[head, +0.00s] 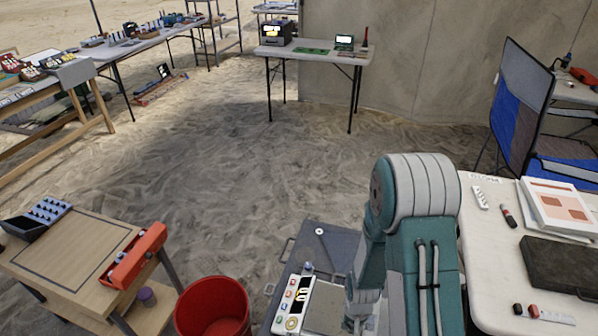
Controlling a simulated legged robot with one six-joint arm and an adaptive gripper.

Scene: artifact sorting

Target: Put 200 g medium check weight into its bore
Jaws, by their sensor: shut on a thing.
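My teal and grey arm (420,200) rises at the lower centre right and bends down over a grey table. My gripper's fingertips do not show, and the arm hides whatever is at its end. I cannot pick out the 200 g medium check weight for certain. A white panel (281,324) with several coloured round marks lies on the grey table, left of my arm. A small grey, dark-topped piece (308,267) stands at its far end; I cannot tell what it is. I cannot make out the bore.
The grey table (335,245) carries a small white disc (319,231). A red bucket (211,308) stands left of it. A white table (490,250) stands right. Open sand lies beyond.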

